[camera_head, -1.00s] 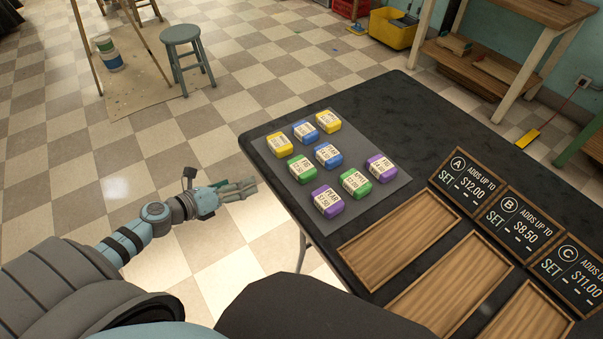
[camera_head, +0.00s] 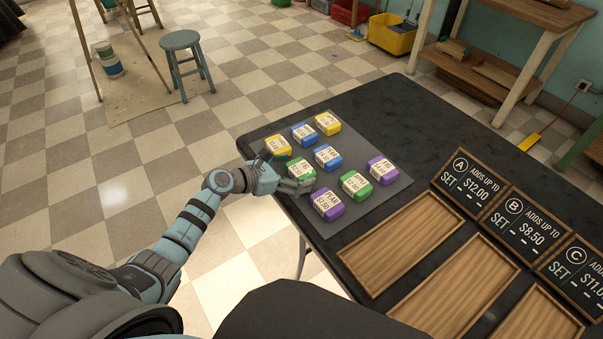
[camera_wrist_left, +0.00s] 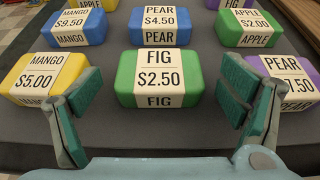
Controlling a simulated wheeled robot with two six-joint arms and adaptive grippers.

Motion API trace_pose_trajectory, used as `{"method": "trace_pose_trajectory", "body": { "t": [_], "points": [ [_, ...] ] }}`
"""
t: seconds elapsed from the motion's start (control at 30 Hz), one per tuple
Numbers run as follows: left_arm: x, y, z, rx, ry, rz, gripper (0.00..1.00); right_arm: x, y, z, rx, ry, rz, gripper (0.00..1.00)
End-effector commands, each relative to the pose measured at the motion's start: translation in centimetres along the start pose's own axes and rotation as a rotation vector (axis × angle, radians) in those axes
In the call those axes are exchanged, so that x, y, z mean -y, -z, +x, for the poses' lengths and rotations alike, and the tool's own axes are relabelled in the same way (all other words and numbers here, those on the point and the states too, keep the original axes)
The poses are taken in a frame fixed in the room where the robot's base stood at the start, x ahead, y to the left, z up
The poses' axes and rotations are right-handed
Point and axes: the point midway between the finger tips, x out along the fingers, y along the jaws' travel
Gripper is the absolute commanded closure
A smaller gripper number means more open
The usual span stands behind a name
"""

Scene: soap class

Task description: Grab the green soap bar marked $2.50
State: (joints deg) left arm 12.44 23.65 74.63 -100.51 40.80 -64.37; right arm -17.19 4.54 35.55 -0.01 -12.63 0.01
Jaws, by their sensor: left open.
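The green soap bar marked FIG $2.50 (camera_wrist_left: 159,76) lies on the grey mat, centred between my fingers in the left wrist view. In the head view the same green bar (camera_head: 301,168) sits at the mat's left edge, partly hidden by my left gripper (camera_head: 300,187). In the left wrist view my left gripper (camera_wrist_left: 160,115) is open, one finger on each side of the bar's near end, with visible gaps and nothing held. Another green bar (camera_head: 356,185), marked APPLE $2.00 in the left wrist view (camera_wrist_left: 250,27), lies farther right. My right gripper is not in view.
A yellow MANGO $5.00 bar (camera_wrist_left: 44,77) and a purple PEAR $7.50 bar (camera_wrist_left: 287,80) flank the green bar closely. A blue PEAR $4.50 bar (camera_wrist_left: 164,25) lies behind it. Wooden trays (camera_head: 401,243) and price signs (camera_head: 467,184) stand to the right on the black table (camera_head: 395,110).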

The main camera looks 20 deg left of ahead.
Motion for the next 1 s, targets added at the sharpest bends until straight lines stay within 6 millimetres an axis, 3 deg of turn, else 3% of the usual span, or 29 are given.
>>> {"method": "trace_pose_trajectory", "body": {
  "t": [0.17, 0.5, 0.77, 0.87, 1.0],
  "points": [
    [0.0, -0.1, 0.0, 0.0, 0.0, 0.0, 0.13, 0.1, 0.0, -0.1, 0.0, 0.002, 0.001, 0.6],
    [0.0, -0.1, -0.1, 0.001, 0.0, 0.0, 0.65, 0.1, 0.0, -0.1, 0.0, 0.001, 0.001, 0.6],
    [0.0, -0.3, -0.2, 0.001, 0.0, 0.001, 0.65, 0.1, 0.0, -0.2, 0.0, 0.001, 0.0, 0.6],
    [0.0, -1.2, -0.5, 0.002, 0.0, 0.001, 0.65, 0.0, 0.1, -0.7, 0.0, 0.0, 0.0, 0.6],
    [0.0, -3.8, -1.6, 0.003, -0.001, 0.003, 0.65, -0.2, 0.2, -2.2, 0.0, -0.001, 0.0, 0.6]
  ]
}}
